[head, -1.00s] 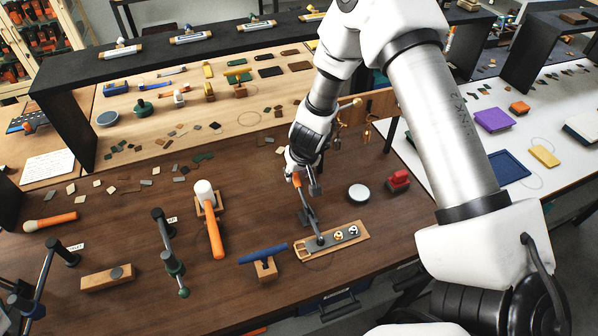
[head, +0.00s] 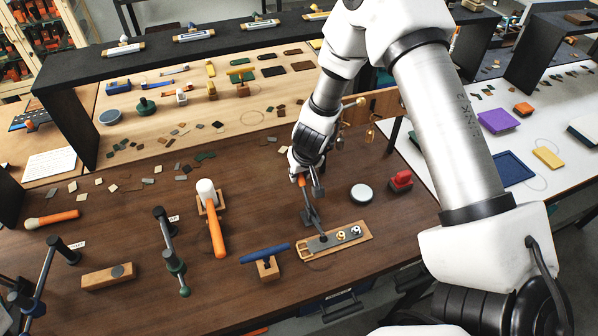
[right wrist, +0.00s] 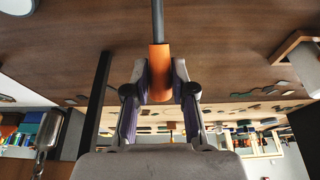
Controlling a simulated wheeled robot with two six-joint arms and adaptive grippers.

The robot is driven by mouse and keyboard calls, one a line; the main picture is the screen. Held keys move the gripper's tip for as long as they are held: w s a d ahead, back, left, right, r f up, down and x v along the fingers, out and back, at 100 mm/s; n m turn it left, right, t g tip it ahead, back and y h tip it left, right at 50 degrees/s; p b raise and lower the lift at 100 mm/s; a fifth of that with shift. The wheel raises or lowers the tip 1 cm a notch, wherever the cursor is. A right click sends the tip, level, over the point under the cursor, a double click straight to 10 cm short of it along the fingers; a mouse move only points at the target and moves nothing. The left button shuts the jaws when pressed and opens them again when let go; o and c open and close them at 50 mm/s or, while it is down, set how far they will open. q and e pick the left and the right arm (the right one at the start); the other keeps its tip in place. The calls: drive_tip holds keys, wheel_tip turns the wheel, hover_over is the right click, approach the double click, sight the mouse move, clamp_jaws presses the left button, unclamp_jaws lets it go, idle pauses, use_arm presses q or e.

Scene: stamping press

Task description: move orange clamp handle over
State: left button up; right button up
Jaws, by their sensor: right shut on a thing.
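The orange clamp handle (right wrist: 159,72) sits between the two fingers of my right gripper (right wrist: 160,85) in the right wrist view, and the fingers are shut on it. In the head view the right gripper (head: 306,180) is above the dark table, with a little of the orange handle showing below it. A dark grey lever (head: 313,219) runs down from the handle to a wooden base (head: 360,239) that carries small round pieces. The lever stands tilted, its top leaning left. My left gripper does not show.
A mallet with an orange handle (head: 216,236) lies to the left. A blue bar on a wooden block (head: 265,256) is just left of the base. A white-topped round tin (head: 361,193) and a red stamp (head: 400,181) are to the right.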

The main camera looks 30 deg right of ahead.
drive_tip(key=shift+s+r, duration=0.15)
drive_tip(key=shift+s+a+r, duration=0.15)
drive_tip(key=shift+s+r, duration=0.2)
drive_tip(key=shift+s+a+r, duration=0.1)
drive_tip(key=shift+s+r, duration=0.3)
drive_tip(key=shift+s, duration=0.15)
drive_tip(key=shift+s+a+r, duration=0.15)
drive_tip(key=shift+s+r, duration=0.05)
drive_tip(key=shift+s, duration=0.3)
drive_tip(key=shift+s+a+r, duration=0.15)
drive_tip(key=shift+s+r, duration=0.2)
drive_tip(key=shift+s, duration=0.35)
